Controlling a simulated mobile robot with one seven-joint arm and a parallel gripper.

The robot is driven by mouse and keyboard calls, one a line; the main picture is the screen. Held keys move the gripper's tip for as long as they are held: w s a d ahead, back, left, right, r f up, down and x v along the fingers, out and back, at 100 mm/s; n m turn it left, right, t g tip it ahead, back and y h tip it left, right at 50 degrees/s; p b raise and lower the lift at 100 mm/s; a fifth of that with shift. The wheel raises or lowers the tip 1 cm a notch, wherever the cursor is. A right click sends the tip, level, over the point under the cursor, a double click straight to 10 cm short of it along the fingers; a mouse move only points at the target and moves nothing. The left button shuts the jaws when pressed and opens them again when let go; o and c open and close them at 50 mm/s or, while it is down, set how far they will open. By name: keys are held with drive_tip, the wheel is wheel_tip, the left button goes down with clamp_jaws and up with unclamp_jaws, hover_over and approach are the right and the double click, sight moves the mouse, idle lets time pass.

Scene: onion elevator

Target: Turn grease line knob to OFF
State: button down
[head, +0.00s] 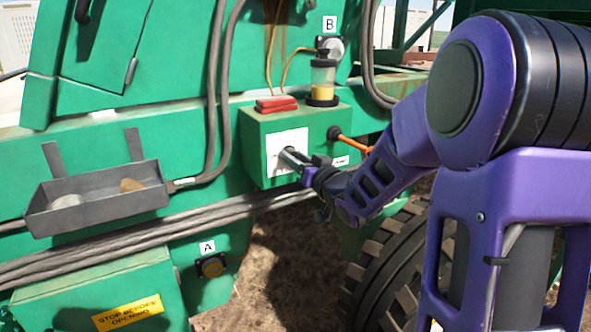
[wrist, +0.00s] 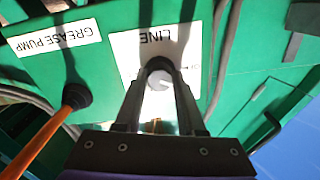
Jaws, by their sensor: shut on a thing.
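The grease line knob (wrist: 160,81) is a small light grey round knob on a white plate (wrist: 130,47) marked LINE, which reads upside down in the wrist view. Small lettering to the right of the knob is too small to read surely. My gripper (wrist: 158,68) is shut on the knob, one finger on each side. In the head view my gripper (head: 290,156) reaches the white plate (head: 288,145) on the front of the green box (head: 257,128) from the right. The knob is mostly hidden there, and its setting cannot be told.
A grey tray (head: 95,198) hangs at left; thick cables run below.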

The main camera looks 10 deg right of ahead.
drive_tip(key=shift+n+b, duration=0.35)
drive_tip(key=shift+n, duration=2.55)
drive_tip(key=c, duration=0.5)
unclamp_jaws()
drive_tip(key=shift+s, duration=0.1)
